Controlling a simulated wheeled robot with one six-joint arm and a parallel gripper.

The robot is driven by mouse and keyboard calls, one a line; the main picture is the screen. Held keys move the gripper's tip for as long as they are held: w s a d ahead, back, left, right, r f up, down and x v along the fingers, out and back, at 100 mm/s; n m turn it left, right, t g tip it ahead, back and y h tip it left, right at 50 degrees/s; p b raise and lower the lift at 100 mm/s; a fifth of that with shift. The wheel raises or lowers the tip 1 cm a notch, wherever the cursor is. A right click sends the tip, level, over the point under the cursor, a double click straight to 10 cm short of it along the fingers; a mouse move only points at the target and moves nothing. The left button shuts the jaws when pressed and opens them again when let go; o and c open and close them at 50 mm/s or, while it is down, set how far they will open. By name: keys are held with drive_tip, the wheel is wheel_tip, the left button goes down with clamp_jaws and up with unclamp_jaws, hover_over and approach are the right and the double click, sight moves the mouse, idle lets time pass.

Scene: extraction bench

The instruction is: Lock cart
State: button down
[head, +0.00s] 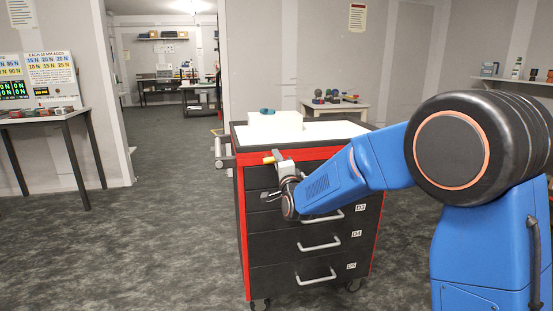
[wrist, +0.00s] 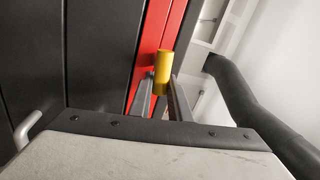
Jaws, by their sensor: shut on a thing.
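The cart (head: 313,228) is red-framed with dark drawers and stands on the carpet in the head view. A yellow cylindrical handle (head: 268,160) shows at the upper left of its front. My gripper (head: 278,157) is at this handle, with my arm reaching in from the right. In the wrist view, the yellow handle (wrist: 163,72) lies between the two grey fingers of my gripper (wrist: 161,84), in front of the cart's red edge (wrist: 160,40). The gripper is shut on it. My gripper and wrist hide part of the upper drawers, and whatever the handle is fixed to is hidden.
A white box (head: 276,120) and a teal item (head: 267,111) are on the cart's top. A side table (head: 45,117) stands at the left, and a low table (head: 338,106) stands behind. An open doorway (head: 165,80) lies at back left. Carpet left of the cart is clear.

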drive_tip(key=shift+f+m+h, duration=0.3)
drive_tip(key=shift+m, duration=0.7)
drive_tip(key=c, duration=1.9)
unclamp_jaws()
drive_tip(key=shift+s+d, duration=0.1)
drive_tip(key=v, duration=1.7)
drive_tip(key=shift+s+f, duration=0.1)
drive_tip(key=shift+f, duration=0.1)
